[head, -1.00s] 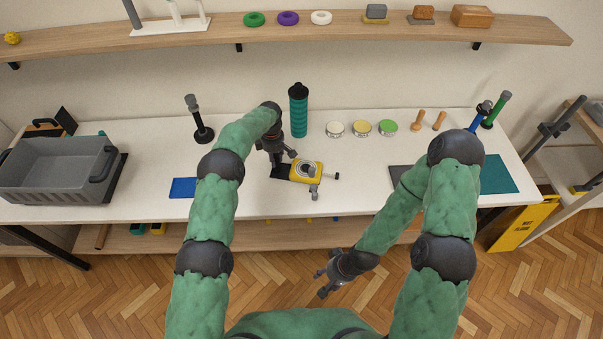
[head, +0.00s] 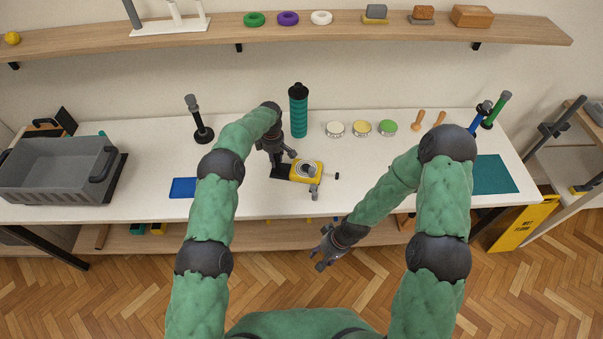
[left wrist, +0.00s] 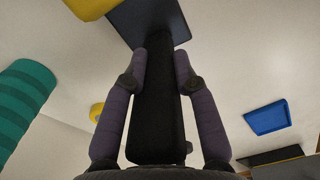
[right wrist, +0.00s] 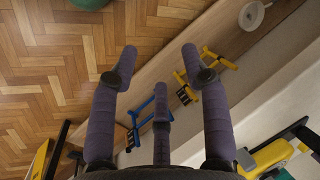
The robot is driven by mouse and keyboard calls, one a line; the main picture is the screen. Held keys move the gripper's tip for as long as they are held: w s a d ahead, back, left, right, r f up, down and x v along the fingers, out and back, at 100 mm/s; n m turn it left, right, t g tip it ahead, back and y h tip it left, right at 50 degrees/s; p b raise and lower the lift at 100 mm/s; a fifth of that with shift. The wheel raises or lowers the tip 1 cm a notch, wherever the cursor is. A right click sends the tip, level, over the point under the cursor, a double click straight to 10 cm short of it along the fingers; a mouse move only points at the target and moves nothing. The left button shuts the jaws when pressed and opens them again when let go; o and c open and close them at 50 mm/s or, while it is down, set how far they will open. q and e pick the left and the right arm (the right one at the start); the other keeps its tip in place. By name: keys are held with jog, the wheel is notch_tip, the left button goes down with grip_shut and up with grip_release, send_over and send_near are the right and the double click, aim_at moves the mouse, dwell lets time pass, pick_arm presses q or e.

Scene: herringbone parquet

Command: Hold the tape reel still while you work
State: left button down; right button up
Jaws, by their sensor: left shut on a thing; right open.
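The tape reel (head: 298,177) lies on the white table, with a yellow body, a round pale hub and a dark crank-like part on its near side. A small black tip sits just off its right end. My left gripper (head: 279,153) is at its left end. In the left wrist view the left fingers (left wrist: 160,68) are shut on its black handle (left wrist: 158,115), and a bit of yellow body (left wrist: 90,8) shows at the top. My right gripper (head: 324,254) is open and empty in front of the table's near edge; its spread fingers (right wrist: 158,68) show in the right wrist view.
A grey crate (head: 55,165) and blue tray (head: 183,187) are to the left. A teal bottle (head: 298,110) and several tins (head: 361,128) stand behind the reel. A teal mat (head: 494,174) lies at right. A lower shelf (head: 240,235) runs under the table.

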jog(key=w+r+n+h, duration=0.15)
jog(key=w+r, duration=0.35)
jog(key=w, duration=0.8)
notch_tip(320, 180, up, 12)
jog(key=h, duration=0.3)
send_over(312, 169)
jog(key=shift+r+m+y, duration=0.2)
jog(key=shift+m+y, duration=0.05)
jog(key=shift+w+f, duration=0.1)
jog(key=shift+f, duration=3.8)
jog(key=c, duration=0.7)
jog(key=shift+c, duration=0.2)
jog(key=o, duration=0.8)
